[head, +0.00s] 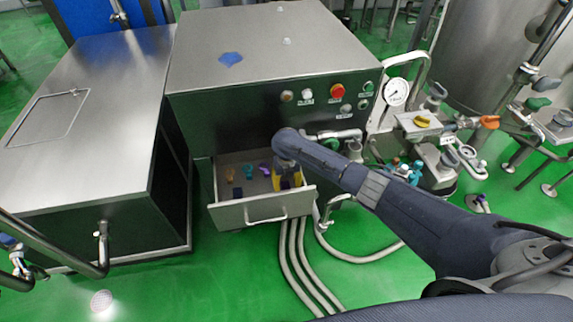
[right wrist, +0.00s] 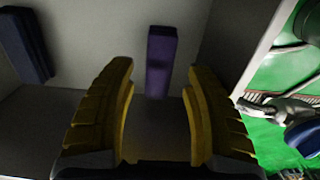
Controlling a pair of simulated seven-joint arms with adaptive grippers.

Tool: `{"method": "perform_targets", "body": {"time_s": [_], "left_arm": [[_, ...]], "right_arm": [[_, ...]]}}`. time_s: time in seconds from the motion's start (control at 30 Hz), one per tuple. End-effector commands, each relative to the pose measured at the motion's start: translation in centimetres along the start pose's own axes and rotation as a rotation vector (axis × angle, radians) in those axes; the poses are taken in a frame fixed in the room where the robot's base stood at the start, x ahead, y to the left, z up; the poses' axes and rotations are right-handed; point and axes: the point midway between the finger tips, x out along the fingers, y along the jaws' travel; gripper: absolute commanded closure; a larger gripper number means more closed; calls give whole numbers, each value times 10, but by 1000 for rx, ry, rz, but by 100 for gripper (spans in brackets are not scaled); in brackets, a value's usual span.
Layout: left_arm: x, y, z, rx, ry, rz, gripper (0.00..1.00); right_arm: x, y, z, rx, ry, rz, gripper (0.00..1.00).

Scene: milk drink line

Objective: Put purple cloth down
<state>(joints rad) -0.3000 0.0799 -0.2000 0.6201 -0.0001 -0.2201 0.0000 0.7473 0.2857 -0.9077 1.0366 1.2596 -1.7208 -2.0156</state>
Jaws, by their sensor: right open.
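My right gripper (head: 288,182) is inside the open drawer (head: 263,212), its yellow fingers pointing down. In the right wrist view the two yellow fingers (right wrist: 160,85) are spread apart with nothing gripped. A purple piece (right wrist: 160,62), narrow and block-like, lies in the drawer just beyond the fingertips and between them; I take it for the purple cloth, though its texture is too dark to tell. In the head view, small purple items (head: 264,170) show in the drawer beside the gripper. My left gripper is out of view.
The drawer also holds orange and teal items (head: 248,171). A dark blue piece (right wrist: 28,45) lies left in the wrist view. A blue cloth (head: 230,58) lies on the steel cabinet top (head: 270,30), which is otherwise mostly clear. Pipes, valves and a gauge (head: 396,92) stand right.

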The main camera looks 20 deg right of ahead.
Motion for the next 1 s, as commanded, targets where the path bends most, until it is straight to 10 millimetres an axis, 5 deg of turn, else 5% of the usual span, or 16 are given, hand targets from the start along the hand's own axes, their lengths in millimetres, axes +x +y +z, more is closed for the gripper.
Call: {"method": "perform_targets", "body": {"time_s": [0.5, 1.0], "left_arm": [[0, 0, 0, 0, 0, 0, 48], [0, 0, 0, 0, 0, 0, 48]], "right_arm": [[-102, 0, 2, -1, -4, -1, 48], [-134, 0, 1, 1, 0, 0, 48]]}}
